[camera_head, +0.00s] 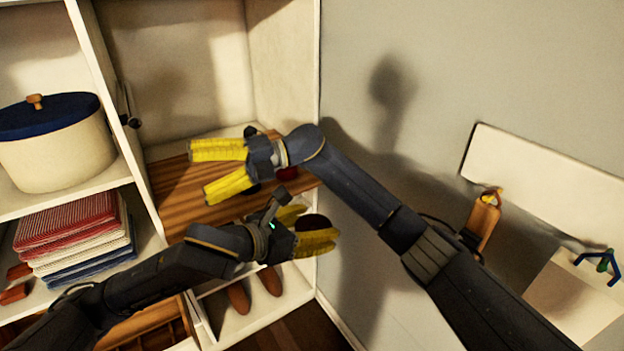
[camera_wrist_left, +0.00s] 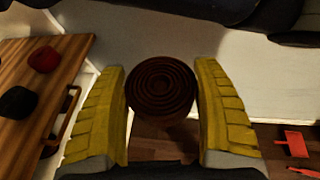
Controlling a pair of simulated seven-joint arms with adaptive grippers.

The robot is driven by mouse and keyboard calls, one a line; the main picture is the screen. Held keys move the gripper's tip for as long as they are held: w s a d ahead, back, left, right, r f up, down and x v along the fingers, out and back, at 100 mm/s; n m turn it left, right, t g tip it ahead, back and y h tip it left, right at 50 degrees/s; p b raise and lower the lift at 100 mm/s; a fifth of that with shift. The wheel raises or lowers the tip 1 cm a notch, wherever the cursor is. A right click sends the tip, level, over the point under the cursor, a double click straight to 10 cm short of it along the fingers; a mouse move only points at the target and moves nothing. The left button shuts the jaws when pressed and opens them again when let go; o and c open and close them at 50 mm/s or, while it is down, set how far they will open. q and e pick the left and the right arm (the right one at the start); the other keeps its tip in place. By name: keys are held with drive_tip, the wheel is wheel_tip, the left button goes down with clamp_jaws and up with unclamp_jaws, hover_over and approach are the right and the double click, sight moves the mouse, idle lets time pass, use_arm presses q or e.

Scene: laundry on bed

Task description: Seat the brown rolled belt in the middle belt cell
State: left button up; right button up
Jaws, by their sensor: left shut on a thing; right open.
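My left gripper (camera_head: 317,228) is shut on the brown rolled belt (camera_wrist_left: 161,88), whose coils face the left wrist camera between the yellow fingers (camera_wrist_left: 162,110). In the head view the belt (camera_head: 313,222) is a dark round shape held beside the right end of the wooden surface (camera_head: 172,190). My right gripper (camera_head: 220,170) is open and empty above that surface. A red roll (camera_wrist_left: 43,59) and a black roll (camera_wrist_left: 17,102) lie on the wood in the left wrist view. My arms partly hide the wood in the head view, and I cannot make out the middle belt cell.
A cream pot with a blue lid (camera_head: 55,145) and folded cloths (camera_head: 70,235) stand on the left shelves. Brown shoes (camera_head: 238,297) sit below. A white wall panel (camera_head: 550,180) with hooks is at right. The cabinet's side edge (camera_head: 318,60) is close to both grippers.

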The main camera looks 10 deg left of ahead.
drive_tip(key=s+r+n+g+h, duration=0.2)
drive_tip(key=s+r+n+h, duration=0.15)
drive_tip(key=s+r, duration=0.45)
drive_tip(key=t+h, duration=0.9)
drive_tip(key=h, duration=0.2)
approach(312, 224)
drive_tip(key=shift+s+a+f+n+h, duration=0.25)
drive_tip(key=shift+f, duration=0.35)
drive_tip(key=f, duration=0.3)
drive_tip(key=s+f, duration=0.1)
drive_tip(key=f, duration=0.6)
drive_tip(key=shift+s+f, duration=0.15)
drive_tip(key=shift+s, duration=0.25)
